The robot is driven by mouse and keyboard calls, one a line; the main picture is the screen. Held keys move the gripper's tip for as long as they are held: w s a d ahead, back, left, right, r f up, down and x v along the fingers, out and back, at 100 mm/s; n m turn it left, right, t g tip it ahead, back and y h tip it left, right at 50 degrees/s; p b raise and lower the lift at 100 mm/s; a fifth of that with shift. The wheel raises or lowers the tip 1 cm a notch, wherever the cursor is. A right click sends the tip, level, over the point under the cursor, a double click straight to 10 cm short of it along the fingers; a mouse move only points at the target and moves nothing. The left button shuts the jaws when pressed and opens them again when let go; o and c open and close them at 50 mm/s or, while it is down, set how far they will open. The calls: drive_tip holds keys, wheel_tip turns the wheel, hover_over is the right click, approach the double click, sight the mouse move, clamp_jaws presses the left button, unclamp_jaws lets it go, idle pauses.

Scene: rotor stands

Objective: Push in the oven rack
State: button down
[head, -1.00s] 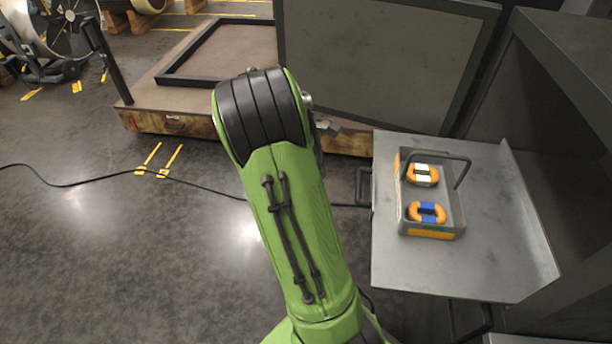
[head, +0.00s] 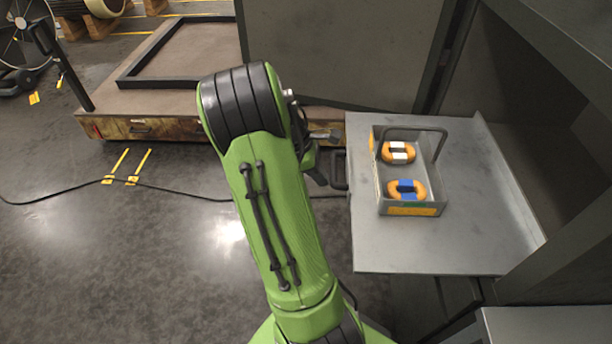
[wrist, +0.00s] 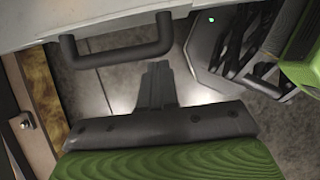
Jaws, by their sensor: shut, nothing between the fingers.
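The oven rack (head: 450,240) is a flat grey metal shelf sticking out of the dark oven (head: 520,100) on the right in the head view. A black bar handle (head: 340,170) is on its left edge; the wrist view shows this handle (wrist: 112,50) below the rack's pale edge (wrist: 110,14). My gripper (wrist: 158,68) is shut and empty, its fingertips just beside the handle in the wrist view, apart from it as far as I can tell. In the head view my green arm hides most of the gripper.
A grey tote (head: 412,209) with two orange rolls, one white-banded (head: 398,152) and one blue-banded (head: 405,190), stands on the rack. A low wooden platform (head: 160,125) is at the back left. A black cable (head: 60,200) crosses the otherwise open floor.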

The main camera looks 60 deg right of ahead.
drive_tip(key=shift+s+d+r, duration=0.1)
drive_tip(key=shift+s, duration=0.05)
drive_tip(key=s+d+p, duration=0.2)
drive_tip(key=s+d, duration=0.4)
drive_tip(key=s, duration=0.4)
drive_tip(key=s+d+p, duration=0.2)
drive_tip(key=s+d, duration=0.4)
drive_tip(key=s, duration=0.4)
drive_tip(key=s+d+p, duration=0.2)
drive_tip(key=s+d, duration=0.4)
drive_tip(key=s, duration=0.5)
drive_tip(key=shift+s+d+p, duration=0.1)
drive_tip(key=shift+d+p, duration=0.1)
drive_tip(key=shift+p, duration=0.2)
drive_tip(key=shift+s, duration=0.1)
drive_tip(key=shift+s+d+r, duration=0.1)
drive_tip(key=shift+r, duration=0.05)
